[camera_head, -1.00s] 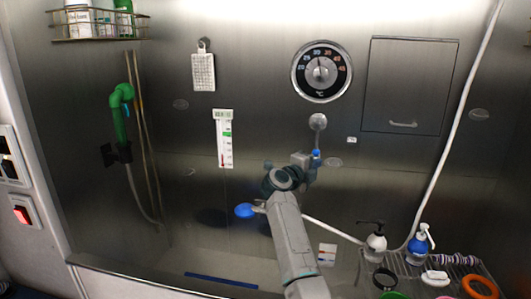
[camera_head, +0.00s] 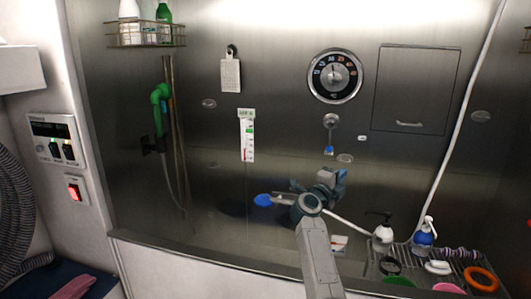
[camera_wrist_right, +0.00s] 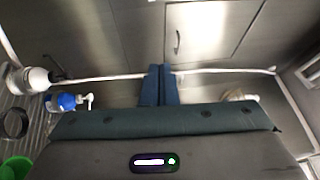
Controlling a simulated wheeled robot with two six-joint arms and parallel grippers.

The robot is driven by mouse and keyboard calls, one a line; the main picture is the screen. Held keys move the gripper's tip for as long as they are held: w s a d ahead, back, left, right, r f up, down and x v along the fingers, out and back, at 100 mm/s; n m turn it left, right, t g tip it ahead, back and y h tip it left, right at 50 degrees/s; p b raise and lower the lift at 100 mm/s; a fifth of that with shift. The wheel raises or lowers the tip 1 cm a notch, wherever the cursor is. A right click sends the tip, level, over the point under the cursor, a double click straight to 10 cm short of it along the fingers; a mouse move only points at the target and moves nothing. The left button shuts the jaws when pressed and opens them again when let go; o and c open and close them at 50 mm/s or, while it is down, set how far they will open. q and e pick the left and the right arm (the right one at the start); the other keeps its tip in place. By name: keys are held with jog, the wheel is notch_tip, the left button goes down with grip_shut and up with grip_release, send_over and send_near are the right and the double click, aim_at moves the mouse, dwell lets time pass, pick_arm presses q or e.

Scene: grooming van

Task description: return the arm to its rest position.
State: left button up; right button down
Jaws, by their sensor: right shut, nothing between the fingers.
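My right arm comes up from the bottom of the head view. Its gripper (camera_head: 335,178) is over the steel tub, below a small blue piece (camera_head: 328,150) that hangs under a round wall fitting (camera_head: 330,120). The gripper appears apart from it. In the right wrist view the two blue-grey fingers (camera_wrist_right: 160,85) are pressed together with nothing between them. My left gripper is not in view.
A rack (camera_head: 452,272) at the lower right holds a white pump bottle (camera_head: 383,234), a blue bottle (camera_head: 423,238) and an orange ring (camera_head: 480,278). A blue round thing (camera_head: 262,200) shows left of my arm. The tub's left side looks clear.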

jog(key=s+a+f+n+y, duration=0.3)
jog(key=s+f+n+y, duration=0.6)
jog(key=s+f+n, duration=0.5)
jog(key=s+a+f+n+y, duration=0.3)
jog(key=s+f+n+y, duration=0.8)
jog(key=s, duration=0.4)
jog(key=s+d+f+n+g+h, duration=0.1)
jog(key=s+d+f+g+h, duration=0.25)
jog(key=s, duration=0.65)
jog(key=s+d+f+g+h, duration=0.2)
jog(key=s+d+f+g, duration=0.15)
jog(key=s, duration=0.65)
jog(key=s+d+f+n+g+h, duration=0.1)
jog(key=s+d+f+g+h, duration=0.2)
jog(key=s, duration=0.7)
jog(key=d+f+g, duration=0.2)
jog(key=d+f, duration=0.1)
jog(key=f, duration=2.5)
jog(key=s+d+f+g, duration=0.1)
jog(key=s+f, duration=1.7)
jog(key=f, duration=0.3)
jog(key=shift+s+d+y, duration=0.2)
jog(key=shift+y, duration=0.25)
